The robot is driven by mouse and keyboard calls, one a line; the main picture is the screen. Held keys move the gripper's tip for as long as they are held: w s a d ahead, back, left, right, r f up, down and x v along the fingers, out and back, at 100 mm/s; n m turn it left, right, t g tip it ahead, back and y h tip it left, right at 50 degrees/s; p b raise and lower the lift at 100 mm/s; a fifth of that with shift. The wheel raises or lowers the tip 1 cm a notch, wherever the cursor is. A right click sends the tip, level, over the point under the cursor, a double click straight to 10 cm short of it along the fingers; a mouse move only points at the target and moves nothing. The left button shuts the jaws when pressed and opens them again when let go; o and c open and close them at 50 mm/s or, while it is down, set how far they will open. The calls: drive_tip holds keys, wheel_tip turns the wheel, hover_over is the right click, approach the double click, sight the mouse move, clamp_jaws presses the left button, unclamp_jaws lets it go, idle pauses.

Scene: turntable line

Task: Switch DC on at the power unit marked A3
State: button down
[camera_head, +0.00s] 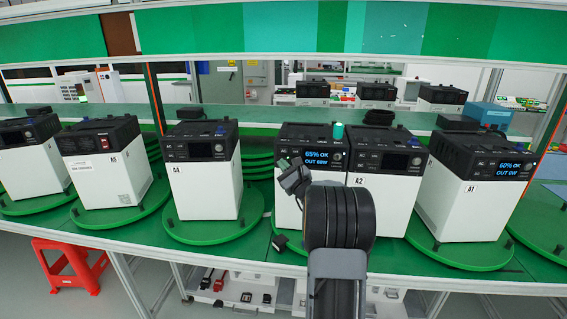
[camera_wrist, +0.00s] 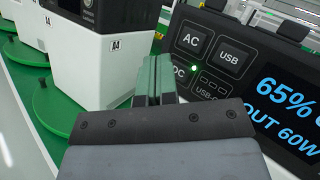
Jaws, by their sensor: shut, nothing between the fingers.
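A white power unit with a black top (camera_head: 288,210) stands between the units marked A4 and A2. Its own mark is hidden behind my arm; by its place in the row it may be A3. Its lit display (camera_head: 321,155) reads 65% and OUT 60W. In the wrist view its panel shows AC (camera_wrist: 191,39) and USB (camera_wrist: 229,57) buttons, and a DC button (camera_wrist: 180,71) partly hidden by my fingers. A small green light (camera_wrist: 194,68) glows beside DC. My gripper (camera_wrist: 158,62) is shut and empty, its tips at the panel near DC; contact cannot be told.
Units A4 (camera_head: 205,190), A5 (camera_head: 107,175), A2 (camera_head: 378,205) and A1 (camera_head: 463,205) stand on the line, A2 close on the right. A1's display is lit. A teal cylinder (camera_head: 338,131) is on top of the middle unit. A red stool (camera_head: 70,262) stands below left.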

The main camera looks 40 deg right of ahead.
drive_tip(key=shift+s+a+b, duration=1.15)
drive_tip(key=shift+s+a, duration=0.55)
drive_tip(key=shift+s, duration=0.05)
drive_tip(key=s+a+f+n+g+y, duration=0.4)
drive_tip(key=a+f+n+g, duration=0.2)
drive_tip(key=a+n, duration=0.15)
drive_tip(key=s+a+f+n+g+y, duration=0.35)
drive_tip(key=a+f+n+g, duration=0.3)
drive_tip(key=a, duration=0.25)
drive_tip(key=s+a+r+n+g+h+p, duration=0.1)
drive_tip(key=s+a+n+g+h, duration=0.1)
drive_tip(key=s+n, duration=0.6)
drive_tip(key=s+a+n+g+h+p, duration=0.1)
drive_tip(key=s+a+n+g+h, duration=0.2)
drive_tip(key=s+a+n+h, duration=0.2)
drive_tip(key=shift+s+a+r+n+p, duration=0.35)
drive_tip(key=shift+s+a+n, duration=1)
drive_tip(key=shift+n, duration=0.55)
